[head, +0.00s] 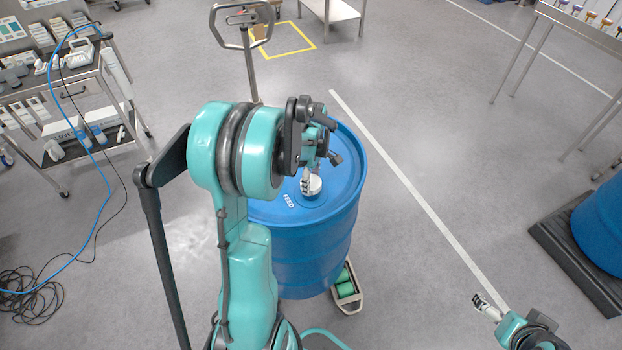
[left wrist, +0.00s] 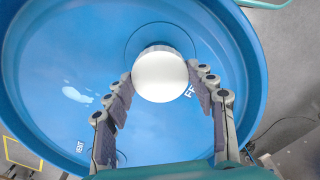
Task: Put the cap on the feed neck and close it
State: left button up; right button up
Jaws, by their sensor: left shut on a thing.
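The blue drum (head: 340,215) stands upright in the middle of the head view, with the word FEED on its lid. My left gripper (head: 308,182) reaches down over the lid, shut on the round white cap (head: 313,186). The left wrist view shows the cap (left wrist: 160,76) between the two fingers, over the ringed feed area of the lid. The feed neck is hidden beneath the cap, so I cannot tell whether the cap touches it. My right gripper (head: 482,302) is at the lower right, away from the drum; its jaw opening is unclear.
A pallet-truck handle (head: 247,50) rises behind the drum. A loaded cart (head: 70,100) stands at left, with cables (head: 40,300) on the floor. Another blue drum (head: 605,225) is at far right on a dark platform (head: 575,255).

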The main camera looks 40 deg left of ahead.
pick_arm(q)
jog(key=shift+f+b, duration=0.3)
jog(key=shift+f, duration=0.05)
dwell(0.3)
jog(key=shift+f+b, duration=0.65)
jog(key=shift+f, duration=0.15)
jog(key=shift+f, duration=0.25)
dwell(0.3)
jog(key=m+b, duration=0.1)
jog(key=m, duration=0.4)
jog(key=m, duration=0.5)
dwell(0.4)
